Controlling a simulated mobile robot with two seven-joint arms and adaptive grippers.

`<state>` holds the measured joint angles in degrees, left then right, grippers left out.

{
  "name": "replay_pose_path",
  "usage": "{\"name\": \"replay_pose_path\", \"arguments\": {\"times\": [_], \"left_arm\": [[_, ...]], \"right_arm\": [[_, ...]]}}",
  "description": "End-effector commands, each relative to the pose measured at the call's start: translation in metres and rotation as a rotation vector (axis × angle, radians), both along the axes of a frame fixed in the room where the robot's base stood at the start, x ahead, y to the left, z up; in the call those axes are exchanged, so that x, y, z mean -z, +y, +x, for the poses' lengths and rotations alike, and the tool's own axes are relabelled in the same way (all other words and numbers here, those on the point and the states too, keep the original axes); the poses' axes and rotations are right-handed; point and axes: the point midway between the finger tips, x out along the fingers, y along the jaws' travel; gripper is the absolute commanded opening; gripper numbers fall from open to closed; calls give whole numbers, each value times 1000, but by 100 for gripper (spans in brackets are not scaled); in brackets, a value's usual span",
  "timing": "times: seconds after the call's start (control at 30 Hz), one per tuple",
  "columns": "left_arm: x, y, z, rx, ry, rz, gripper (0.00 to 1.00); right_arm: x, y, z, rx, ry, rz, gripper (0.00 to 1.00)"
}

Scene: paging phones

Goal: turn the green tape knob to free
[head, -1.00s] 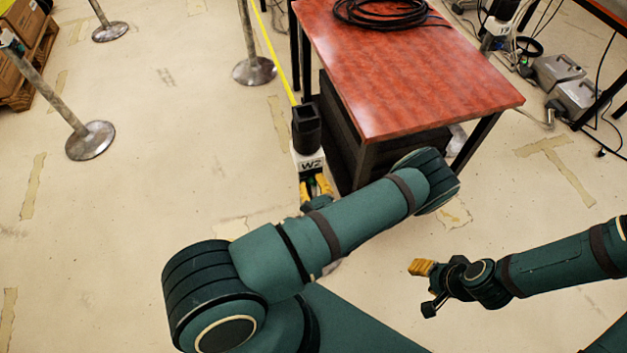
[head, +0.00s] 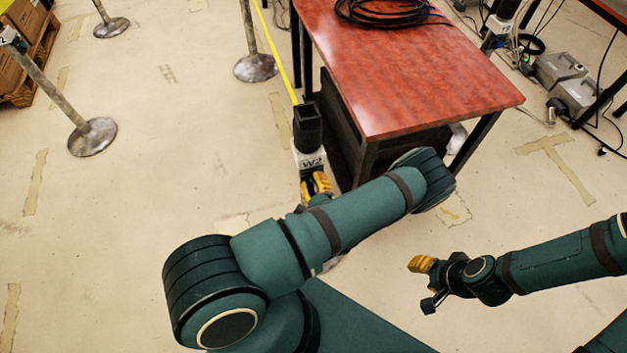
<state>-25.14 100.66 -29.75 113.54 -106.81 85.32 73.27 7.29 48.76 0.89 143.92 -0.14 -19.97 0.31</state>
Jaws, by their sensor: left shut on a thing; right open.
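The yellow fingers of my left gripper (head: 316,185) are at the front of a white unit marked W2 (head: 311,162), just below its label. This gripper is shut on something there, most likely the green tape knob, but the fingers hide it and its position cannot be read. A black square holder (head: 307,125) sits on top of the unit. A yellow tape (head: 280,54) runs from behind the holder toward the top of the picture. My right gripper (head: 424,266), with yellow fingers, is open and empty over bare floor at the right.
A red-topped table (head: 420,75) with a coiled black cable (head: 385,12) stands right beside the unit. Metal posts on round bases (head: 92,137) stand to the left. Grey boxes (head: 560,68) and cables lie at the upper right.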

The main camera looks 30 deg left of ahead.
Motion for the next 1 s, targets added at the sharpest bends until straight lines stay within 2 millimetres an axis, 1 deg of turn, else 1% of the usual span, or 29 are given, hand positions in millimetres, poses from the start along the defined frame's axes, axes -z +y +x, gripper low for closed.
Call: {"name": "replay_pose_path", "arguments": {"times": [0.1, 0.13, 0.17, 0.47, 0.57, 0.67, 1.0], "left_arm": [[-2, 1, 1, -1, -5, 4, 0], [-2, 1, 1, -1, -5, 4, 36], [-2, 1, 1, -1, -5, 4, 41], [-1, 0, 0, -1, -1, 2, 41], [0, -5, -3, 1, 0, 1, 41], [0, -14, -12, 1, 1, 0, 41], [0, -65, -55, 2, 0, 1, 41]], "right_arm": [[0, 0, 0, 0, 0, 0, 47], [0, 0, 0, 0, 0, 0, 47], [0, 0, 0, 0, 0, 0, 47], [0, 0, 0, 0, 0, 0, 47], [0, 0, 0, 0, 0, 0, 47], [0, 0, 0, 0, 0, 0, 47], [0, 0, 0, 0, 0, 0, 47]]}}
